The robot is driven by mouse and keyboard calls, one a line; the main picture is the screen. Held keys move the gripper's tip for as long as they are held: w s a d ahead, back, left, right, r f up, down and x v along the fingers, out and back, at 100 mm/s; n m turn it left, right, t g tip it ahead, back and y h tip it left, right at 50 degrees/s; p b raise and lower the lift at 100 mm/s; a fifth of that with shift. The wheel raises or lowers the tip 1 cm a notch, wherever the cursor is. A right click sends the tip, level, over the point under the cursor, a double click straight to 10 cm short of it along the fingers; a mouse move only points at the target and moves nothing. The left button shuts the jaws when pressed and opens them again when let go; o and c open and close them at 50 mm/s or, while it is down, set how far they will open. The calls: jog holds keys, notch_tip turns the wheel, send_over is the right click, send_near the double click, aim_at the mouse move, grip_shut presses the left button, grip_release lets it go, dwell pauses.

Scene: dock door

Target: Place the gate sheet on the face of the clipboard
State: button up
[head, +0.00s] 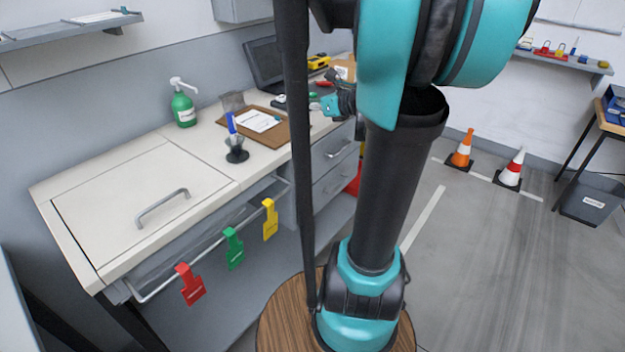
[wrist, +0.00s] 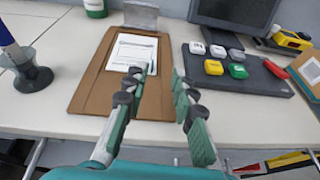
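The clipboard (head: 273,138) is a brown board lying on the workbench, with a grey metal clip plate standing up at its far end. In the wrist view the clipboard (wrist: 91,90) is left of centre. A white printed sheet (wrist: 132,50), which looks like the gate sheet, lies on its face; it also shows in the head view (head: 258,120). A small dark mark or item shows at the sheet's right edge, too small to tell. My gripper (wrist: 157,76) is open with nothing between its fingers, near the clipboard's right edge. It is right of the clipboard in the head view (head: 330,104).
A black tray (wrist: 255,82) with several coloured blocks sits right of the clipboard, before a dark screen (wrist: 235,14). A blue marker in a black stand (head: 236,152) is at the left. A green pump bottle (head: 183,108) stands behind. The front bench top is clear.

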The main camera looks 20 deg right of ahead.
jog(key=w+d+r+m+t+h, duration=0.2)
jog(key=d+r+m+t+h, duration=0.45)
jog(key=m, duration=0.85)
jog(key=s+d+f+m+g+h, duration=0.4)
jog(key=m+h, duration=0.3)
jog(key=m, duration=0.7)
jog(key=s+a+f+m+g+y, duration=0.1)
jog(key=s+f+m+g, duration=0.25)
jog(key=f, duration=0.45)
jog(key=s+a+f+m+g, duration=0.2)
jog(key=s+f+m, duration=0.3)
jog(key=f, duration=0.2)
jog(key=s+a+f+m+g+y, duration=0.4)
jog(key=s+a+f, duration=0.6)
jog(key=s, duration=0.2)
jog(key=shift+g+y, duration=0.35)
jog(key=shift+g, duration=0.05)
jog(key=shift+w+r+m, duration=0.1)
jog(key=shift+m, duration=0.15)
jog(key=shift+c, duration=0.6)
